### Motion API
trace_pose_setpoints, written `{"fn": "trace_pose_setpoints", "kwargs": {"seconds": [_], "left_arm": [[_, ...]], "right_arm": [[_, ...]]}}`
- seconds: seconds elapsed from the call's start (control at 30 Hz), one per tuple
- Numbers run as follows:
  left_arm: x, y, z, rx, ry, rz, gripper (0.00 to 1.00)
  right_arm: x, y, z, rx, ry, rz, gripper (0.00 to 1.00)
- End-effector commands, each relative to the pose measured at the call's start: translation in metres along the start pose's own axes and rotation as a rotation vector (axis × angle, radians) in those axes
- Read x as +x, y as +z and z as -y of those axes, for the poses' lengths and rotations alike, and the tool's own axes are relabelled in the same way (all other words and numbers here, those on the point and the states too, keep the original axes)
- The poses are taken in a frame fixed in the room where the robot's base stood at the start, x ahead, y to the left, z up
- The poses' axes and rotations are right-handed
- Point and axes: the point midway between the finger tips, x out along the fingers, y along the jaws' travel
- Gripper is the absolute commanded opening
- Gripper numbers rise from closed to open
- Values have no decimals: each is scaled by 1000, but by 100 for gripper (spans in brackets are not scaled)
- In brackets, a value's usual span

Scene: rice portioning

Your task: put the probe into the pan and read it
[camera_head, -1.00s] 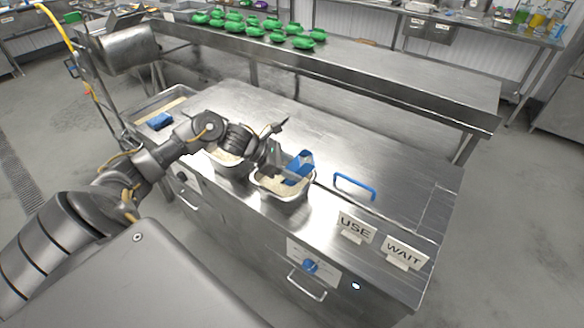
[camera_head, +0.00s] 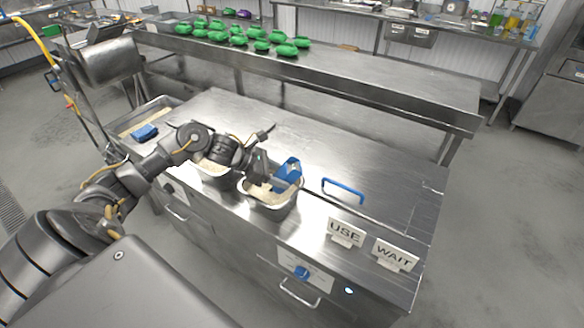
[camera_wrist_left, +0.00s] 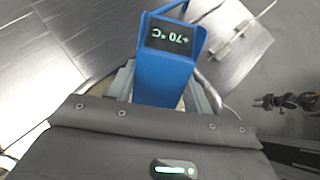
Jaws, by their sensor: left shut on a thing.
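The blue probe (camera_head: 289,172) stands tilted over the front pan (camera_head: 270,208), which holds pale rice (camera_head: 261,194). My left gripper (camera_head: 266,180) is shut on the probe at the pan. In the left wrist view the probe (camera_wrist_left: 165,78) faces the camera, and its dark display shows +70 °C, upside down. The probe's lower end is hidden, so I cannot tell how deep it sits in the rice. A dark jointed part at the right of the left wrist view may be my right gripper (camera_wrist_left: 285,101); its jaws are unclear.
A second rice pan (camera_head: 212,168) sits behind my left arm. USE (camera_head: 345,233) and WAIT (camera_head: 396,254) signs stand at the counter's front right. A blue handle (camera_head: 343,190) lies right of the front pan. The counter's back right is clear.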

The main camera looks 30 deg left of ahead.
Motion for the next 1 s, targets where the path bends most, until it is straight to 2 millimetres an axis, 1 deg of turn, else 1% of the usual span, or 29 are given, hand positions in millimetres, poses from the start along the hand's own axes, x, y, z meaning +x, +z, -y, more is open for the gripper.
{"fn": "trace_pose_setpoints", "kwargs": {"seconds": [0.37, 0.47, 1.0], "left_arm": [[0, 0, 0, 0, 0, 1, 28], [-3, 4, 0, 1, 1, 1, 28], [-38, 50, 0, 3, 1, 1, 28]], "right_arm": [[0, 0, 0, 0, 0, 0, 36], [-2, 0, 0, 0, 0, 0, 36], [-23, -2, 0, 0, 0, 0, 36]]}}
